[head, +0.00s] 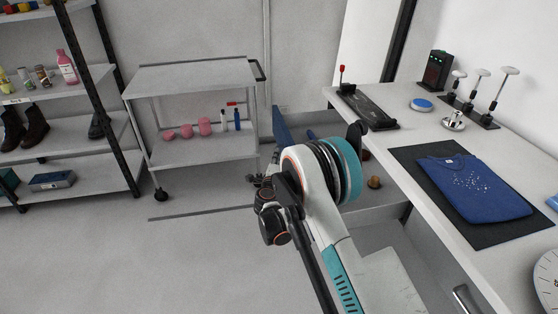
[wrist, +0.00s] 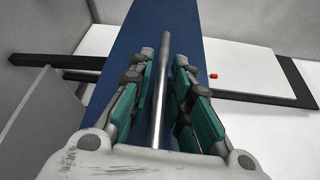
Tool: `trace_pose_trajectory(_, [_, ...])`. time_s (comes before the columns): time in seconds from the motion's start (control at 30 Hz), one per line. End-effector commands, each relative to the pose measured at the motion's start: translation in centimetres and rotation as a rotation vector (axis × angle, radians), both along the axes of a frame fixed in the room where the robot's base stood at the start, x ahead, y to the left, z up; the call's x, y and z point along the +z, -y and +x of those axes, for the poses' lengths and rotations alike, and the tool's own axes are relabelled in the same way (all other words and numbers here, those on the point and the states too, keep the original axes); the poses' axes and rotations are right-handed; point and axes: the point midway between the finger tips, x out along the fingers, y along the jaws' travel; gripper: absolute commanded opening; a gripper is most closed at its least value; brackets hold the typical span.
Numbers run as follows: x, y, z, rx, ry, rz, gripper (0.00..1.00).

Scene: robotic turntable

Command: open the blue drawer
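The blue drawer (head: 281,126) stands pulled out from under the white table in the head view. Its front panel is partly hidden behind my arm, and several small objects lie in the space behind it. In the wrist view the blue front (wrist: 215,50) fills the middle, with a metal bar handle (wrist: 163,75) running lengthwise across it. My gripper (wrist: 162,72) has its green-padded fingers on either side of the bar, with gaps showing, so it looks open around the handle. In the head view my gripper (head: 262,183) is mostly hidden by my wrist.
The white table (head: 388,150) runs along the right, with a folded blue shirt (head: 470,188) on a dark mat. A grey cart (head: 197,76) stands at the back, and a black-posted shelf (head: 75,80) at the left. The floor at the left front is clear.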

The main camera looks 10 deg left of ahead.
Motion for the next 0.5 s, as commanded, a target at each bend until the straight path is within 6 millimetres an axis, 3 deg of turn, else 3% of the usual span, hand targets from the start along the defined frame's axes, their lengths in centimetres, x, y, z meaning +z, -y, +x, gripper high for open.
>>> trace_pose_trajectory(0.17, [0.2,-0.3,-2.2,0.002,0.000,0.000,0.18])
trace_pose_trajectory(0.5, [0.7,-0.8,-8.9,0.003,0.000,0.000,0.18])
